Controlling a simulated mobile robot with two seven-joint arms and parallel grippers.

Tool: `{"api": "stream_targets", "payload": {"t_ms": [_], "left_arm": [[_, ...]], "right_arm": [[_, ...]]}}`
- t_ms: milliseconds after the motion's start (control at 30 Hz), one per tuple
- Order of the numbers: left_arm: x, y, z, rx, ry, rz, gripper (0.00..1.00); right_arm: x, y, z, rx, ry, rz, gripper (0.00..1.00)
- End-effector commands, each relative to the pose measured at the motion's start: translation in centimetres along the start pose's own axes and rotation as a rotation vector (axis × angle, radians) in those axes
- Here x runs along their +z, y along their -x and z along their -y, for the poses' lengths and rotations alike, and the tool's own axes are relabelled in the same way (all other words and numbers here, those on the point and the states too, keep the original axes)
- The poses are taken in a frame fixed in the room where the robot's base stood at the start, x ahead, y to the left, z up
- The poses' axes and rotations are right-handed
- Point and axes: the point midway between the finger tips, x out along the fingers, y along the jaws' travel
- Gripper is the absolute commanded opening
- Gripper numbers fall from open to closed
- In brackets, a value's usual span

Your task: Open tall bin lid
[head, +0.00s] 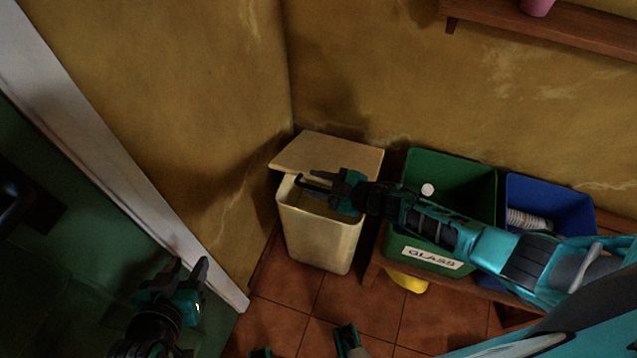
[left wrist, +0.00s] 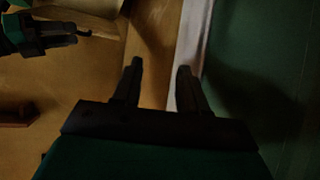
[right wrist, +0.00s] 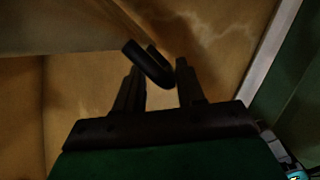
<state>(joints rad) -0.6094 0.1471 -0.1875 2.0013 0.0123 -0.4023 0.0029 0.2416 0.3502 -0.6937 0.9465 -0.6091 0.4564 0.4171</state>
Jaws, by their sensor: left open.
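The tall cream bin (head: 322,238) stands in the corner of the room. Its lid (head: 330,153) is raised toward the back wall, and a dark gap shows below its front edge. My right gripper (head: 312,184) is at the bin's opening, below the lid's front edge. In the right wrist view its fingers (right wrist: 157,84) are apart, with a black curved piece (right wrist: 150,63), perhaps the lid's handle, across the fingertips; contact is unclear. My left gripper (head: 190,268) is open and empty, low at the left by the white trim; it also shows in the left wrist view (left wrist: 157,78).
A green bin labelled GLASS (head: 432,257) and a blue bin (head: 553,200) stand right of the tall bin on a low wooden platform. My right arm passes over them. A yellow object (head: 407,283) is under the green bin. A shelf (head: 540,27) is above.

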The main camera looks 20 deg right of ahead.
Motion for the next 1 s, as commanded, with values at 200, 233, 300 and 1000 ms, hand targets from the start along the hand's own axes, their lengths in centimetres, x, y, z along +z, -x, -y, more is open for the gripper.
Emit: {"api": "stream_targets", "payload": {"t_ms": [200,233,300,1000], "left_arm": [[0.3,0.3,0.4,-0.012,-0.004,0.004,0.43],[0.2,0.4,0.5,-0.013,-0.004,0.003,0.43],[0.0,0.6,0.5,-0.015,-0.005,0.001,0.43],[-0.9,2.0,1.3,-0.033,-0.008,0.005,0.43]], "right_arm": [[-0.1,1.1,-0.1,0.0,0.0,0.001,0.38],[-0.1,1.3,-0.1,0.0,0.0,0.001,0.38],[-0.1,1.8,-0.1,-0.001,0.0,0.001,0.38],[-0.1,6.7,0.0,0.0,-0.001,0.002,0.38]]}}
